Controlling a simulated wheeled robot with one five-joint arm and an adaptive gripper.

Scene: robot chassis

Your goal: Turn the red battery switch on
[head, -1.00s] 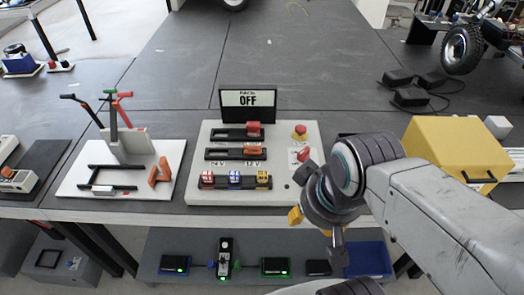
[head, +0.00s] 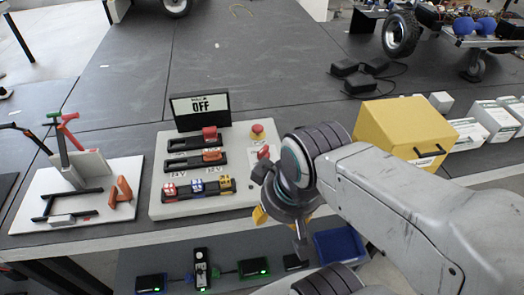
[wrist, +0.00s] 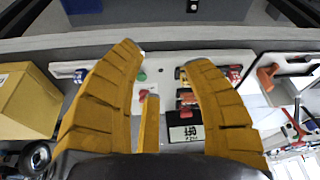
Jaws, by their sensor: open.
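The pale control panel (head: 155,207) lies on the grey workbench, with a small display (head: 200,109) reading OFF at its back. A red rotary knob (head: 264,152) sits on the panel's right side, partly hidden by my wrist. A red slider block (head: 210,133) sits in the top black track, with an orange-red one (head: 211,155) below it. My gripper (head: 260,215) is in front of the panel's right front edge, its yellow fingers partly hidden by my wrist. In the wrist view my gripper (wrist: 165,52) is open and empty, its fingers apart over the panel; the display (wrist: 188,133) shows upside down.
A red emergency button (head: 257,131) stands behind the knob. A yellow box (head: 385,130) stands to the right, and a lever stand (head: 85,175) to the left. A lower shelf holds several devices.

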